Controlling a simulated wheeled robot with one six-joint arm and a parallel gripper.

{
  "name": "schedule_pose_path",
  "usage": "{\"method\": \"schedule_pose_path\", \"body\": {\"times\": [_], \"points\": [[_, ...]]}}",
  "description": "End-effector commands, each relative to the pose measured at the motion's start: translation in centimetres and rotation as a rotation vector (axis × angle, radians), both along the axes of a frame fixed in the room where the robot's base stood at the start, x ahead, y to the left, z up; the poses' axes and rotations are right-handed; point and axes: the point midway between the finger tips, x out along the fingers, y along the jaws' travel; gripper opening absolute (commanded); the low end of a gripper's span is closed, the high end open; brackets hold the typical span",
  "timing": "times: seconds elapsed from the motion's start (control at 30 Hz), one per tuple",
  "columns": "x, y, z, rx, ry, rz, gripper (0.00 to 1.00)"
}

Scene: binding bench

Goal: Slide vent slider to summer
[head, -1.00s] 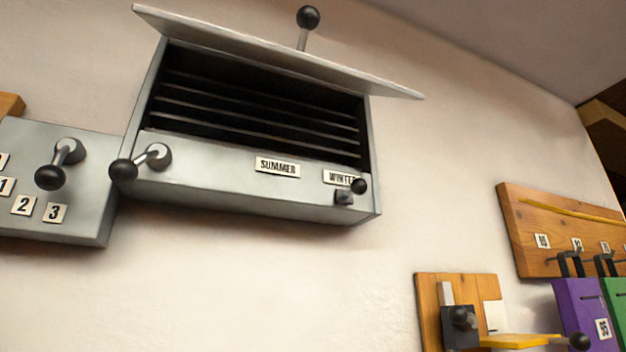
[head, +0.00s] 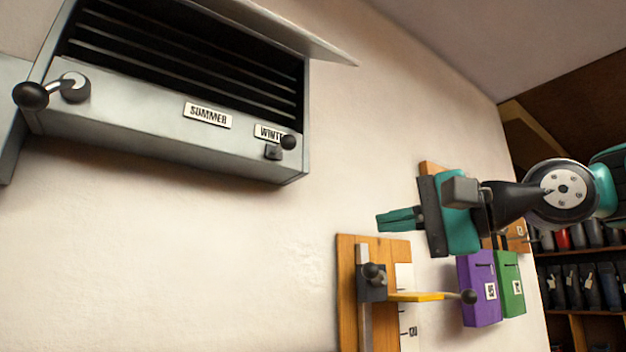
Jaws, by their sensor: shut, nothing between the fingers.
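The grey vent box (head: 160,135) hangs on the wall at the upper left of the head view. Its front carries a SUMMER label (head: 208,115) and, to the right, a WINTER label (head: 266,132) partly covered by a knob. The vent slider (head: 273,151), a small dark block with a black ball knob (head: 289,142), sits under the WINTER label at the box's right end. My gripper (head: 380,221) points left, shut and empty. It is in the picture to the right of and below the slider, apart from it.
A lever with a black ball (head: 32,96) sticks out at the vent's left end. Below my gripper is a wooden board (head: 347,290) with a dark knobbed block and a yellow bar (head: 415,297). Purple (head: 480,290) and green (head: 509,285) pieces hang beside it. Wall between vent and gripper is clear.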

Motion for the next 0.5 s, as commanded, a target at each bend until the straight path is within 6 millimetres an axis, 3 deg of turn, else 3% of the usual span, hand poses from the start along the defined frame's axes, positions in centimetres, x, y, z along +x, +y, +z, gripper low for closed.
{"method": "schedule_pose_path", "body": {"times": [0.03, 0.1, 0.2, 0.3, 0.5], "points": [[-0.3, -0.8, 2.4, 0.083, 0.004, 0.019, 0.0], [-1.4, -1.4, 5.3, 0.181, 0.029, 0.069, 0.0], [-2.7, -1.9, 7.7, 0.264, 0.065, 0.129, 0.0], [-3.5, -2.1, 8.7, 0.299, 0.088, 0.163, 0.0], [-3.7, -2.1, 9.0, 0.309, 0.096, 0.173, 0.0]]}}
